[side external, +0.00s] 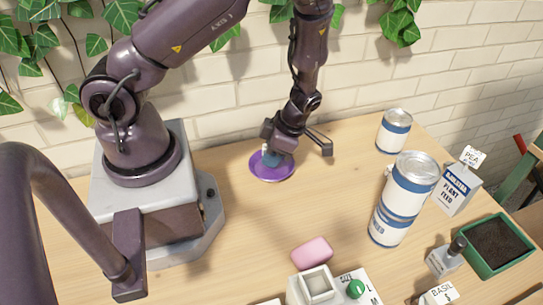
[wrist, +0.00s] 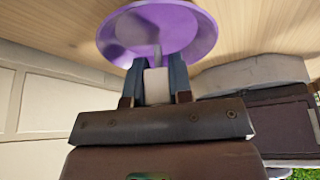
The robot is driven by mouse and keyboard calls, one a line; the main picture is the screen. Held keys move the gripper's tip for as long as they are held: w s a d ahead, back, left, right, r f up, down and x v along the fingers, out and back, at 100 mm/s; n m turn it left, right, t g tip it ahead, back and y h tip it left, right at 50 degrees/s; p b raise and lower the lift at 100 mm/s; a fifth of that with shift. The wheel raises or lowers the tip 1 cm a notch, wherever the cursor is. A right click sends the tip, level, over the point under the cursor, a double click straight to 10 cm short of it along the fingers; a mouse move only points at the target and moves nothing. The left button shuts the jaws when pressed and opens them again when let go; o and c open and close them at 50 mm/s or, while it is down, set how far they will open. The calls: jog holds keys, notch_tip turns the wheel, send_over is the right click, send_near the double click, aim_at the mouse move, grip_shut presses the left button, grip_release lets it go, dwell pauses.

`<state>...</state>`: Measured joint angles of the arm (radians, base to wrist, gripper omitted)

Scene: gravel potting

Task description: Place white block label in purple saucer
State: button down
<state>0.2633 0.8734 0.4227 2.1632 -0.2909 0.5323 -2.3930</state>
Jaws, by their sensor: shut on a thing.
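The purple saucer (side external: 288,174) lies on the table near the wall. It also shows at the top of the wrist view (wrist: 200,38). My gripper (side external: 272,157) is just over the saucer. In the wrist view my gripper (wrist: 160,80) has its blue fingers shut on the white block label (wrist: 156,87), with a thin greyish part reaching toward the saucer. In the side view the label is hidden by the fingers. I cannot tell whether it touches the saucer.
Stacked cans (side external: 398,205) and another can (side external: 394,131) stand to the right. Beyond them are a plant feed box (side external: 456,190) and a green soil tray (side external: 498,268). A pink block (side external: 312,252) lies in front. The table between saucer and cans is clear.

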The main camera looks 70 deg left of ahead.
jog(key=shift+f, duration=0.5)
jog(key=c, duration=1)
grip_release()
jog(key=shift+f, duration=0.1)
